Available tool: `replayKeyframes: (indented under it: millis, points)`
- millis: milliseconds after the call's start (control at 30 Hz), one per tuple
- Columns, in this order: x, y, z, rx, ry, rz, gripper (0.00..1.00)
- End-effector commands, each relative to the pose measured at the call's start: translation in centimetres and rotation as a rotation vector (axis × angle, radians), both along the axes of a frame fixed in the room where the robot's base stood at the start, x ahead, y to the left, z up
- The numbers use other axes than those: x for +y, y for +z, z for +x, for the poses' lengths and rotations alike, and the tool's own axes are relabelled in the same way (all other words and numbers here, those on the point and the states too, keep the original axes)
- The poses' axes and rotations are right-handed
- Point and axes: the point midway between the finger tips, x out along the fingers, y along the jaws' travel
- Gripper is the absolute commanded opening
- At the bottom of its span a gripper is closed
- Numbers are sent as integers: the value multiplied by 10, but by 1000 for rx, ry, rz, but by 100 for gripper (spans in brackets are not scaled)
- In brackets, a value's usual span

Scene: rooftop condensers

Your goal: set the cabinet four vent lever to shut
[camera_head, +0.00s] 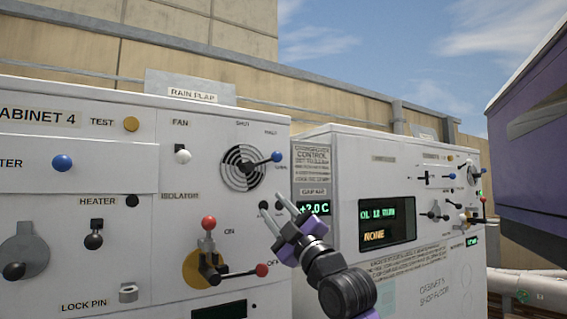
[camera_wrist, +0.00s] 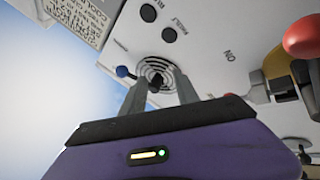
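Cabinet 4 (camera_head: 70,190) is the white panel on the left. Its vent lever (camera_head: 277,157) has a blue knob on a dark arm and is mounted on a round slotted vent (camera_head: 240,168). The lever points right and slightly up, with the knob between the "half" and "open" labels, closer to "open". In the wrist view the blue knob (camera_wrist: 122,71) is left of the vent (camera_wrist: 157,70). My gripper (camera_head: 271,200) is below and right of the vent, empty, with its fingers apart. In the wrist view the fingers (camera_wrist: 158,82) partly cover the vent; neither clearly touches the lever.
A red-knobbed isolator handle (camera_head: 208,224) and a second red-tipped lever (camera_head: 262,270) are below the vent, left of my gripper. A second white cabinet (camera_head: 340,165) with a display (camera_head: 387,225) stands to the right. A purple box (camera_head: 530,150) is at far right.

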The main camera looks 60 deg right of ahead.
Motion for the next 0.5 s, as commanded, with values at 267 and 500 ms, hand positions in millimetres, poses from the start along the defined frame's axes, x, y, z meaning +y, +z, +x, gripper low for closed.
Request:
replayKeyframes:
  millis: [267,500]
  points:
    - [-24,79,-13,397,-262,-420,37]
    - [-30,111,-29,675,-416,-672,37]
